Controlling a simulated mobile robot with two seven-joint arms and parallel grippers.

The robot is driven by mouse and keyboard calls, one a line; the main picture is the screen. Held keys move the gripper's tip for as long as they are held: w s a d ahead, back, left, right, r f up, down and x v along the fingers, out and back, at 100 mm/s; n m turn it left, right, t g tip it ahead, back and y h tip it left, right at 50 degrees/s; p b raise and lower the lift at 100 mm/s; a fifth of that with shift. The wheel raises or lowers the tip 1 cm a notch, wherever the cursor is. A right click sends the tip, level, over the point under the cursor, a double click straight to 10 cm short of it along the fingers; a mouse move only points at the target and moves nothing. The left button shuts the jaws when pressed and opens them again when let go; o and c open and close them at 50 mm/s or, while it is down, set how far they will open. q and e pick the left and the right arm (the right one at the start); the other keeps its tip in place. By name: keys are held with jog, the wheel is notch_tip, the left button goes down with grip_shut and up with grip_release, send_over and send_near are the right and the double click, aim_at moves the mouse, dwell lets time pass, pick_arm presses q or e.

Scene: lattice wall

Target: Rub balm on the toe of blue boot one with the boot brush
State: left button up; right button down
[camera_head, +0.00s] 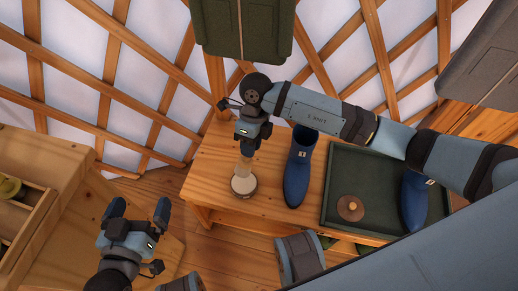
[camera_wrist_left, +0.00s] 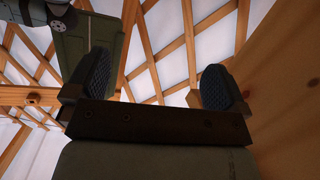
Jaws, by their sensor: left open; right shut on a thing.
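Blue boot one (camera_head: 297,178), marked with a white "1" tag, stands on the wooden bench with its toe toward the bench's front edge. My right gripper (camera_head: 247,147) is left of the boot, pointing down, shut on the pale upright handle of what looks like the boot brush (camera_head: 243,168). The brush's lower end meets a round, pale-topped piece (camera_head: 243,186) at the bench; I cannot tell whether this is the brush head or a balm tin. My left gripper (camera_head: 138,212) is open and empty, left of the bench; its spread fingers show in the left wrist view (camera_wrist_left: 155,85).
A green tray (camera_head: 333,196) on the bench's right holds a second blue boot (camera_head: 413,203) and a round brown disc (camera_head: 350,208). A wooden cabinet (camera_head: 40,165) with an open compartment stands at left. The lattice wall and hanging green bags (camera_head: 243,28) are behind.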

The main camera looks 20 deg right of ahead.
aim_at(250, 160)
jog(key=shift+a, duration=0.15)
jog(key=shift+f+b, duration=0.45)
jog(key=shift+f, duration=0.1)
pick_arm(q)
notch_tip(250, 160, up, 7)
jog(key=d+t+h+b, duration=0.2)
jog(key=t+h+b, duration=0.1)
jog(key=shift+d+b, duration=0.35)
pick_arm(e)
jog(key=shift+f, duration=2.4)
pick_arm(q)
jog(key=shift+f, duration=0.1)
jog(key=shift+f+b, duration=0.45)
pick_arm(e)
jog(key=shift+w+f, duration=0.1)
jog(key=shift+f, duration=0.6)
pick_arm(q)
jog(key=shift+r, duration=0.1)
pick_arm(e)
jog(key=shift+f, duration=0.1)
jog(key=shift+r+p, duration=2.85)
jog(key=shift+r, duration=0.75)
pick_arm(q)
notch_tip(250, 160, up, 5)
jog(key=shift+r, duration=0.2)
